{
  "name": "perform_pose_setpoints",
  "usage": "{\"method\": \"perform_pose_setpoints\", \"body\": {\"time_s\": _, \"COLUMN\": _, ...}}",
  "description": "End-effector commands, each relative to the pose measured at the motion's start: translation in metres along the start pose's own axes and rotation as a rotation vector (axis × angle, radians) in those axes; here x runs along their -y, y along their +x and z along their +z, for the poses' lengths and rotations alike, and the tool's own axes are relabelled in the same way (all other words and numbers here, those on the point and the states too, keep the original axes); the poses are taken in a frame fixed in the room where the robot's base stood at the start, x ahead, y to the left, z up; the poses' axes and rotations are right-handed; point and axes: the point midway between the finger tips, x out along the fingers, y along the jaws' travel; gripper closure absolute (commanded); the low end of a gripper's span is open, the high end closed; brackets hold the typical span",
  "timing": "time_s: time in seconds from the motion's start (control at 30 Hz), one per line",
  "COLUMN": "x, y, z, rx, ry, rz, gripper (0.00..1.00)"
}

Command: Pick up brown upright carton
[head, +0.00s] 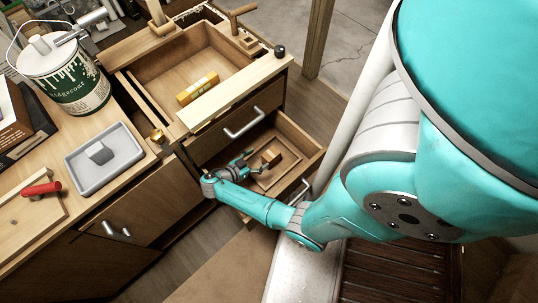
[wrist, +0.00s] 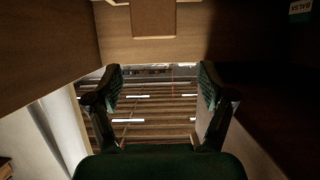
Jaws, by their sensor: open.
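A small brown carton (head: 271,157) stands in the open lower drawer (head: 300,140) in the head view. My gripper (head: 252,164) is inside that drawer, just left of the carton. In the wrist view my gripper (wrist: 160,75) is open, its two fingers apart with nothing between them. A brown box-shaped face, which looks like the carton (wrist: 153,18), shows at the top edge, beyond the fingertips and roughly in line with the gap. Its upper part is cut off by the frame.
Drawer walls lie close around my gripper. A paint can (head: 70,80), a grey tray (head: 104,160) and a red-handled tool (head: 42,189) stand on the worktop at left.

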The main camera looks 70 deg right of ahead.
Motion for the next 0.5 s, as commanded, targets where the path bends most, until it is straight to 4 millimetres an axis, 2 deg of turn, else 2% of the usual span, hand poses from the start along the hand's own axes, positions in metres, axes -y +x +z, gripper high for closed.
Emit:
{"method": "perform_pose_setpoints", "body": {"time_s": 0.3, "x": -0.001, "y": 0.044, "z": 0.000, "rx": -0.001, "ry": 0.000, "rz": 0.004, "gripper": 0.19}}
{"method": "perform_pose_setpoints", "body": {"time_s": 0.5, "x": -0.002, "y": 0.056, "z": 0.001, "rx": 0.001, "ry": -0.001, "rz": 0.003, "gripper": 0.19}}
